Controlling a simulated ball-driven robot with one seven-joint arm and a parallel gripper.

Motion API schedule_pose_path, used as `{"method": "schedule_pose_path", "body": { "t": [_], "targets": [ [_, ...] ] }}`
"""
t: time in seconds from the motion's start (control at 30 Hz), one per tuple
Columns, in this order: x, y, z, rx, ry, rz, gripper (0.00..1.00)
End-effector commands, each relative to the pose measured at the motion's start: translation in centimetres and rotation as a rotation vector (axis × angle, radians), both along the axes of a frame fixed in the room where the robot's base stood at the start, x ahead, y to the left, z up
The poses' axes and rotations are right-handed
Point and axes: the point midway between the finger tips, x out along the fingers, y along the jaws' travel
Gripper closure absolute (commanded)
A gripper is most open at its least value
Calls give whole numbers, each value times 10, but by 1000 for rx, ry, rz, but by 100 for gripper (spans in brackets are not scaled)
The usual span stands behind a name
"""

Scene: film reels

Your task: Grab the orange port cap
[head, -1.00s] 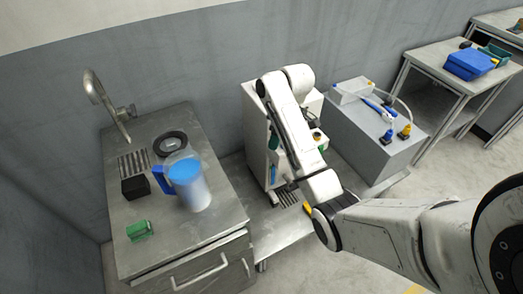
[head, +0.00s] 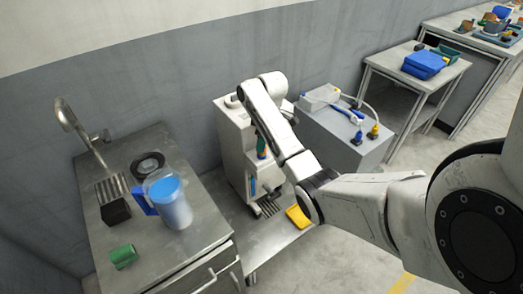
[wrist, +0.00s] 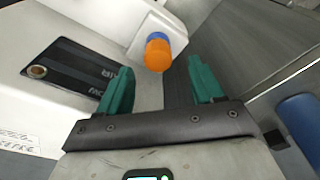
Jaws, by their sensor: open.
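The orange port cap (wrist: 158,55) shows in the wrist view, on a blue collar (wrist: 157,37) at the side of a white housing. My gripper (wrist: 161,66) is open, with one green finger to the left of the cap and one to the right. The cap appears just beyond the fingertips, in line with the gap. I see no contact with either finger. In the head view, my gripper is mostly hidden by my arm at the white machine (head: 231,125), and I cannot make out the cap clearly there.
A dark labelled panel (wrist: 75,72) lies left of the fingers. A blue cylinder (wrist: 301,130) is at the right edge.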

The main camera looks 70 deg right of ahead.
Motion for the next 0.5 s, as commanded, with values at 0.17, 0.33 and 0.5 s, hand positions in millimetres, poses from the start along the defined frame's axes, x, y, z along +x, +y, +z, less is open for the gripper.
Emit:
{"method": "schedule_pose_path", "body": {
  "t": [0.17,0.33,0.5],
  "targets": [
    [0,-2,-26,1,3,-2,34],
    [3,-1,-42,0,1,-1,34],
    [4,-1,-45,0,0,-1,34]
  ]
}}
